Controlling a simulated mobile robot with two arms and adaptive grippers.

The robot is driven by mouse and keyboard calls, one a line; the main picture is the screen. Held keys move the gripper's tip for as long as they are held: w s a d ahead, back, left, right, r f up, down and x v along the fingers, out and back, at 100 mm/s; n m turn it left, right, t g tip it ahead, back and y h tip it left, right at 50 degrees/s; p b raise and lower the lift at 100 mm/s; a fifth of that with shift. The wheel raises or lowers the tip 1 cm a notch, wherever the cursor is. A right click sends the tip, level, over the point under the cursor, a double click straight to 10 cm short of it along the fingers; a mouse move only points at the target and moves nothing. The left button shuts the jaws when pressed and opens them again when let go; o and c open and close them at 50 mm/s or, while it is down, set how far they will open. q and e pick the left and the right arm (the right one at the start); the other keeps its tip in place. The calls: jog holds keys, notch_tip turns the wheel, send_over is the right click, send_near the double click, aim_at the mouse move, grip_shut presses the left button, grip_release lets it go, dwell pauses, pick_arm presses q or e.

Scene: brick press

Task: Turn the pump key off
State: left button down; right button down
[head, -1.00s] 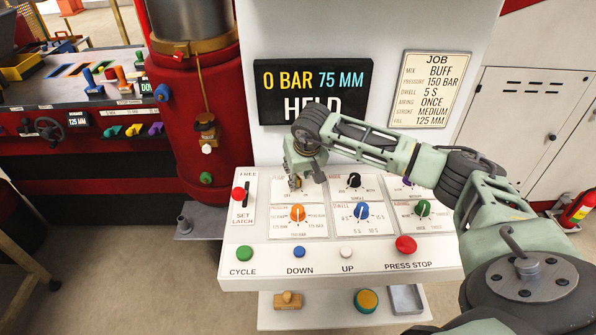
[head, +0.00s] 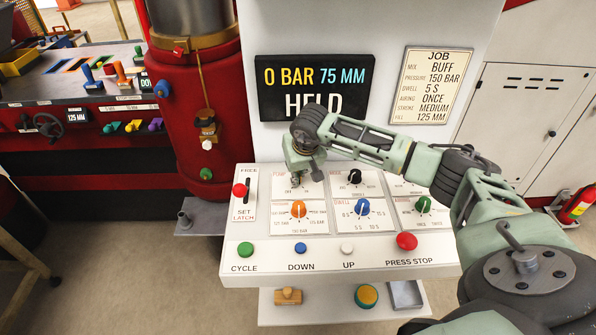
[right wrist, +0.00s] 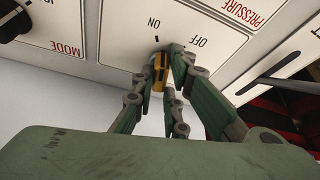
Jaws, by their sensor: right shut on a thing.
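The pump key (right wrist: 158,72) is a small yellow-brass key on the white panel, below the ON and OFF marks in the right wrist view. My right gripper (right wrist: 161,60) is shut on it, with dark fingertips on its two sides. The fingers hide part of the key, so I cannot tell exactly which mark it points to. In the head view my right gripper (head: 298,174) reaches down to the PUMP field at the panel's upper left, and the key is mostly hidden there. My left gripper is not in view.
The black mode knob (head: 354,177) is just right of the gripper. The orange pressure knob (head: 298,209) and blue dwell knob (head: 362,207) sit below. The red-capped latch lever (head: 239,190) is to the left. A display (head: 313,88) hangs behind.

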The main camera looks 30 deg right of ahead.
jog(key=shift+d, duration=0.1)
jog(key=shift+f+m+h+b, duration=0.1)
jog(key=shift+m+h+b, duration=0.2)
jog(key=shift+m+b, duration=0.3)
jog(key=shift+m+h+b, duration=0.4)
jog(key=shift+m+b, duration=0.55)
jog(key=shift+m, duration=0.25)
jog(key=m+g+b, duration=0.1)
jog(key=m, duration=0.1)
jog(key=shift+m+h+b, duration=0.3)
jog(key=shift+h, duration=0.1)
jog(key=m+g+b, duration=0.1)
jog(key=m, duration=0.2)
jog(key=shift+h, duration=0.4)
pick_arm(q)
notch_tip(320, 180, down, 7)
jog(key=b, duration=0.1)
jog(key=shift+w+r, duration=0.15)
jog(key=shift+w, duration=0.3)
pick_arm(e)
jog(key=shift+a+m+g, duration=0.25)
jog(key=shift+m+g, duration=0.35)
jog(key=shift+m, duration=0.9)
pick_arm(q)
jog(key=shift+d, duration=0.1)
